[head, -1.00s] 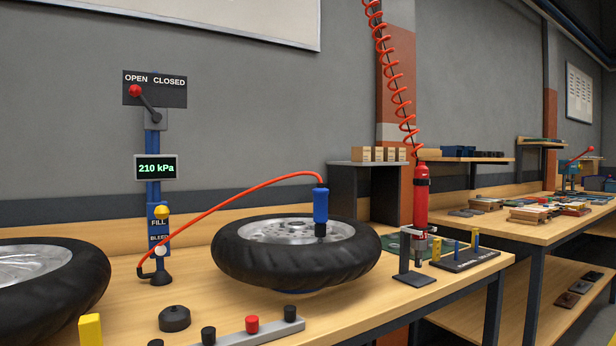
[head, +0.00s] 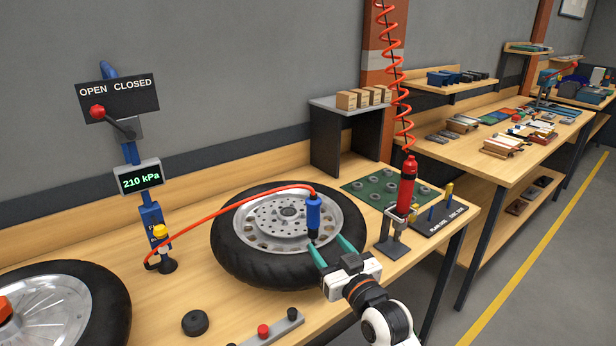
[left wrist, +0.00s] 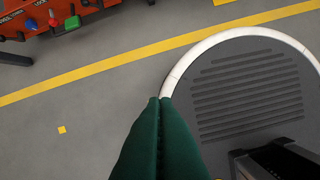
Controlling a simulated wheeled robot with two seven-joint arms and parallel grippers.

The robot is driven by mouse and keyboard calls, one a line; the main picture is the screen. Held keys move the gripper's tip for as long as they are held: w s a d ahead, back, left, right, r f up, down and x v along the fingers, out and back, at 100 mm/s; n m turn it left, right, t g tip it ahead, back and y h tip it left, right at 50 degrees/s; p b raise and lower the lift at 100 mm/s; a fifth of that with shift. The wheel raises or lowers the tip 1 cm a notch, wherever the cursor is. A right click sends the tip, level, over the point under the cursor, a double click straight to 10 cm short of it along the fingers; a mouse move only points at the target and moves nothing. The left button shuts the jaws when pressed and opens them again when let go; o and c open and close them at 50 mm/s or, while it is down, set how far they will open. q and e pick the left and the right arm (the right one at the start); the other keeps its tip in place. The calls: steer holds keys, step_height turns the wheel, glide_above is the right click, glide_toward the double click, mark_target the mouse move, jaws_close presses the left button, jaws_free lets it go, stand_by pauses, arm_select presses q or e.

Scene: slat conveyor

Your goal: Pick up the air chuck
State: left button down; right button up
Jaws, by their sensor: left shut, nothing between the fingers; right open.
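The air chuck (head: 313,211), a blue upright cylinder with a dark lower end, stands on the near part of the right-hand wheel's metal rim in the head view. A red hose (head: 232,204) runs from its top to the gauge post. My right gripper (head: 327,243) is open, its green fingers over the wheel's tyre (head: 240,262). The left finger's tip is close to the chuck's lower end; I cannot tell whether they touch. My left gripper (left wrist: 160,101) is shut and empty above the floor in the left wrist view.
A second wheel (head: 105,300) lies at the left. The gauge post (head: 139,179) reads 210 kPa. A black puck (head: 195,323) and a bar with knobs (head: 275,328) lie at the front. A stand holding a red tool (head: 407,188) is to the right.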

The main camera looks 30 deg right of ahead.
mark_target(316, 216)
steer(key=shift+w+d+r+p, duration=0.75)
steer(key=shift+w+r, duration=0.1)
steer(key=shift+r, duration=0.15)
steer(key=w, duration=0.1)
steer(key=w+p, duration=0.1)
steer(key=w, duration=0.3)
steer(key=shift+d, duration=0.35)
steer(key=shift+w+f+p, duration=0.1)
steer(key=shift+w+p, duration=0.2)
steer(key=shift+w, duration=0.05)
steer(key=shift+w+d+r+p, duration=0.2)
steer(key=shift+w+p, duration=0.15)
steer(key=shift+w, duration=0.15)
steer(key=w, duration=0.1)
steer(key=w+p, duration=0.1)
steer(key=w, duration=0.1)
steer(key=shift+w+d+r, duration=0.15)
steer(key=shift+d, duration=0.05)
steer(key=shift+w+d+p, duration=0.1)
steer(key=shift+w+p, duration=0.2)
steer(key=shift+w, duration=0.2)
arm_select(q)
steer(key=s+a+r+g, duration=0.1)
steer(key=s+r, duration=0.3)
steer(key=r, duration=0.1)
steer(key=shift+r, duration=0.3)
arm_select(e)
steer(key=shift+s, duration=0.1)
steer(key=c, duration=1.1)
